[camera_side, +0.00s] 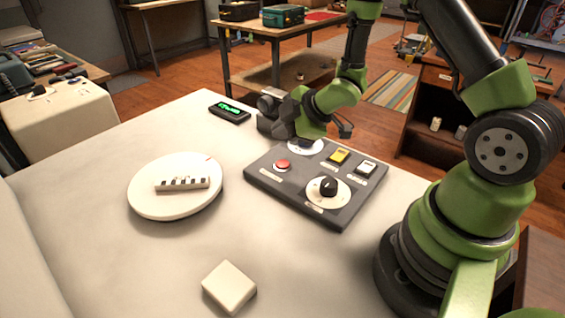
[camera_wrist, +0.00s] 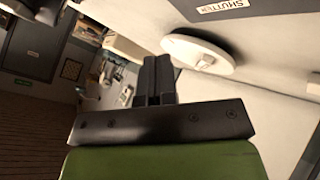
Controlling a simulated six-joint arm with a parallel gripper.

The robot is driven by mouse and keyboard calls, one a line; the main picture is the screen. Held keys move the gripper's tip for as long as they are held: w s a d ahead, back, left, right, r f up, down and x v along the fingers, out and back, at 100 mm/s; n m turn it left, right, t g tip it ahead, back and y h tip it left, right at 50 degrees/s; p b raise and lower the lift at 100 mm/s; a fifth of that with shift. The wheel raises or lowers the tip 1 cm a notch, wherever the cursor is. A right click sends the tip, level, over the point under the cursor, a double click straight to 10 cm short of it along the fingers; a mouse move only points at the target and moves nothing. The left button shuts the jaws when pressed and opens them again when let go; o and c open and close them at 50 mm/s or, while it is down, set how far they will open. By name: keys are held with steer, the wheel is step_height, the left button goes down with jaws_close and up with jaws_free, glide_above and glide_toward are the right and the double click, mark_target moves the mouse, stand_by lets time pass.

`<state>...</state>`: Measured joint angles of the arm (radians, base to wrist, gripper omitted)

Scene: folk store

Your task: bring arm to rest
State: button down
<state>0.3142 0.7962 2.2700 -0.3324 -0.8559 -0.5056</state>
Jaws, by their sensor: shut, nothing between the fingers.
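My gripper (camera_side: 268,112) is held above the far left edge of the dark control panel (camera_side: 262,183), beside the small display. In the wrist view its two dark fingers (camera_wrist: 154,75) are together with nothing between them. My green and black arm reaches over the panel from the right. The panel carries a red button (camera_side: 283,165), a yellow switch (camera_side: 339,156), a white switch (camera_side: 366,168) and a black knob (camera_side: 328,186) on a white dial. Another white dial (camera_side: 305,147) is partly hidden by my wrist.
A round white turntable (camera_side: 144,199) holds a striped pale block (camera_side: 183,184). A loose cream block (camera_side: 229,287) lies at the front. A display with green digits (camera_side: 230,112) lies near the table's far edge. The white tabletop (camera_side: 90,240) is otherwise largely clear.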

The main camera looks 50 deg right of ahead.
steer(key=s+r+m+h, duration=0.2)
steer(key=s+r+m, duration=0.15)
steer(key=r, duration=0.45)
steer(key=s+r+m+h, duration=0.1)
steer(key=s+r+m, duration=0.1)
steer(key=r+m, duration=0.4)
steer(key=s+a+r+m+g+y, duration=0.1)
steer(key=s+a+r+m, duration=0.2)
steer(key=s, duration=0.4)
steer(key=s+a+r+m+y, duration=0.2)
steer(key=s+a+r+m, duration=0.1)
steer(key=s, duration=0.4)
steer(key=shift+s+a+r+g, duration=0.4)
steer(key=shift+a+r, duration=0.3)
steer(key=shift+a, duration=0.2)
